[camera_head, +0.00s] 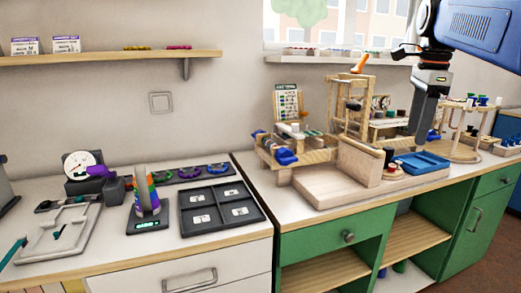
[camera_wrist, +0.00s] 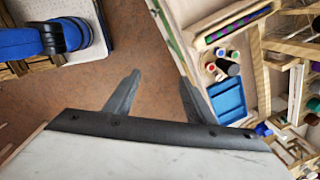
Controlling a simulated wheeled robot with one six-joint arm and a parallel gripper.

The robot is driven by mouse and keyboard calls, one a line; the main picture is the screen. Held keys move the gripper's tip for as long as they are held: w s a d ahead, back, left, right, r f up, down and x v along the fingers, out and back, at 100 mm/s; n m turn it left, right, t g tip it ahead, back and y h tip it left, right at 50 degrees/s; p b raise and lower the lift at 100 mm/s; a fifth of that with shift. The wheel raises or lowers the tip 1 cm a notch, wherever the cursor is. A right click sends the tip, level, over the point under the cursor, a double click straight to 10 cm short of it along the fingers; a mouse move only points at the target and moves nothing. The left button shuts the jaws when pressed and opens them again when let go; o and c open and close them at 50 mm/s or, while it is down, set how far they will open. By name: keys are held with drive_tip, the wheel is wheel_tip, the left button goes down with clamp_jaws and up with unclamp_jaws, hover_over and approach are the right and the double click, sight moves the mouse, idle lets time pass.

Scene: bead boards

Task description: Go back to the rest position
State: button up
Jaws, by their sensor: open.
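My gripper (camera_head: 421,128) hangs from my blue arm at the right of the head view, in front of the wooden stands on the right-hand counter. In the wrist view my gripper (camera_wrist: 156,98) has its two dark fingers spread apart. Nothing lies between them but a view of the brown floor. The fingers appear clear of the counter's things. A blue tray (camera_head: 420,162) is close below the gripper in the head view, and the blue tray (camera_wrist: 228,101) shows right of the fingers in the wrist view.
A wooden board with a raised back (camera_head: 325,187) stands left of the blue tray. On the left counter are a dark compartment tray (camera_head: 212,229), a gauge (camera_head: 82,163) and a striped upright item (camera_head: 146,195). A shelf (camera_head: 110,59) runs above.

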drive_tip(key=s+a+f+n+t, duration=0.1)
drive_tip(key=s+a+f+n, duration=0.2)
drive_tip(key=s+f+n, duration=0.4)
drive_tip(key=s+a+f+n+t, duration=0.1)
drive_tip(key=s+a+f+n, duration=0.3)
drive_tip(key=f, duration=0.9)
drive_tip(key=s+a+f+n+t, duration=0.1)
drive_tip(key=s+a+f+n, duration=0.2)
drive_tip(key=s+f+n, duration=0.7)
drive_tip(key=s+f, duration=0.1)
drive_tip(key=s, duration=0.2)
drive_tip(key=shift+a+t, duration=0.3)
drive_tip(key=shift+a, duration=0.05)
